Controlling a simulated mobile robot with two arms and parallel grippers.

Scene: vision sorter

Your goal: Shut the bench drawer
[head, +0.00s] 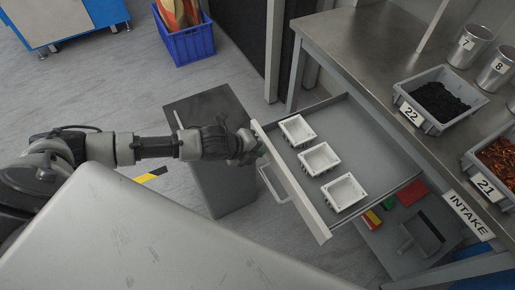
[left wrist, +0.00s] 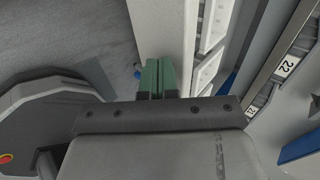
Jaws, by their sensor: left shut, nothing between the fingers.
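The bench drawer (head: 362,150) is pulled out from under the metal bench (head: 375,48). Its light front panel (head: 290,182) faces my left arm, and a handle (head: 271,184) sits on the front's outer side. Three white trays (head: 319,159) stand in a row inside the drawer. My left gripper (head: 258,151) is at the far end of the front panel, close against its outer face. In the left wrist view the green fingertips (left wrist: 159,76) are together and empty, beside the pale drawer front (left wrist: 162,30); I cannot tell whether they touch. My right gripper is not in view.
Bins marked 22 (head: 438,104) and 21 (head: 496,165) and metal cups (head: 470,46) stand on the bench. A grey cabinet (head: 215,115) stands under my left forearm. A blue crate (head: 188,44) is on the floor behind. A lower shelf (head: 385,248) holds small coloured boxes.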

